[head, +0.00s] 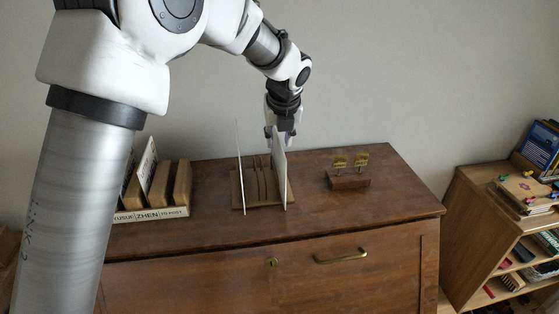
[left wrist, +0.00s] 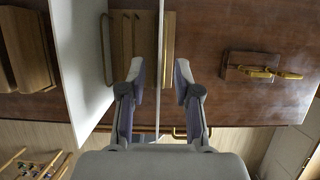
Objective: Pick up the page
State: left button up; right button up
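A white page (head: 279,168) stands upright at the right side of a wooden slotted rack (head: 249,207) on the dresser. My left gripper (head: 281,136) is over its top edge, pointing down. In the left wrist view my gripper (left wrist: 160,75) is open, with the page (left wrist: 160,40) edge-on between the fingers and a gap on each side. A second thin white page (head: 240,170) stands at the rack's left side; it shows broad in the left wrist view (left wrist: 78,65), outside the fingers. My right gripper is not in view.
A small wooden block with brass pieces (head: 347,181) is to the right of the rack. A holder with brown upright pieces and a lettered front (head: 152,214) is to the left. The dresser top (head: 400,193) is clear at right. A low shelf (head: 480,213) stands further right.

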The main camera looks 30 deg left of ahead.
aim_at(277, 147)
pick_arm(q)
jog(key=x, duration=0.1)
jog(key=p+x, duration=0.1)
jog(key=x, duration=0.3)
jog(key=shift+w+a, duration=0.3)
jog(key=shift+w, duration=0.1)
jog(key=shift+s, duration=0.15)
jog(key=shift+d, duration=0.15)
grip_shut()
jog(key=shift+r, duration=0.1)
